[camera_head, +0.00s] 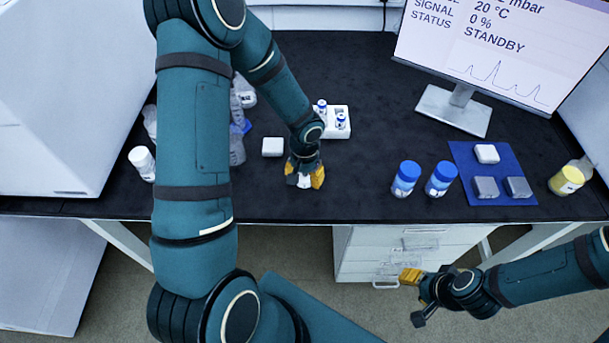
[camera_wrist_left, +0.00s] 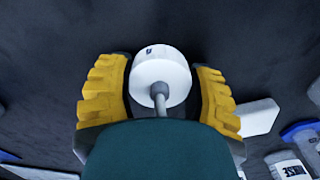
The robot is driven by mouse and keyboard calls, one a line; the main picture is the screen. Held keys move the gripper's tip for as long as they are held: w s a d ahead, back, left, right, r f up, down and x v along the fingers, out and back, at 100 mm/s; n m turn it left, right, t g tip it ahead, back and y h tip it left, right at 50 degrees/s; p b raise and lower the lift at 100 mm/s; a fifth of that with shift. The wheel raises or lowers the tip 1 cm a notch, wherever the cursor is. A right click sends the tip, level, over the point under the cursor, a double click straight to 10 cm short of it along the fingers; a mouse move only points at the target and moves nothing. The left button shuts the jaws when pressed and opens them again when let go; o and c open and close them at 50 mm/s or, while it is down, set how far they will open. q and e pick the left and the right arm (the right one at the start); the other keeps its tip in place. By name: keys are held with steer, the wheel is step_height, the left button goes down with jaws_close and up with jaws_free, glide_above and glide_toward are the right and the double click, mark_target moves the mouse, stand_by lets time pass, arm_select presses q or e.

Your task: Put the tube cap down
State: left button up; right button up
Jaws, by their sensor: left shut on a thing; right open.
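My left gripper (camera_head: 304,180) is shut on a white round cap (camera_wrist_left: 162,72), which sits between its yellow finger pads in the left wrist view. In the head view the white cap (camera_head: 303,181) shows only in part between the fingers, low over the black bench near its front edge. Whether it touches the bench I cannot tell. My right gripper (camera_head: 416,298) is open and empty, in front of the bench and apart from everything on it.
A small white block (camera_head: 273,147) lies left of my left gripper. A white rack with vials (camera_head: 341,132) stands behind it. The bench between (camera_head: 358,185) is clear.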

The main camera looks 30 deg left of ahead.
arm_select(q)
steer(key=shift+f, duration=0.15)
steer(key=o, duration=1.2)
steer(key=shift+r, duration=0.45)
step_height(320, 180, up, 12)
steer(key=p, duration=0.3)
steer(key=shift+w+f, duration=0.1)
steer(key=shift+f, duration=0.15)
steer(key=shift+f, duration=0.1)
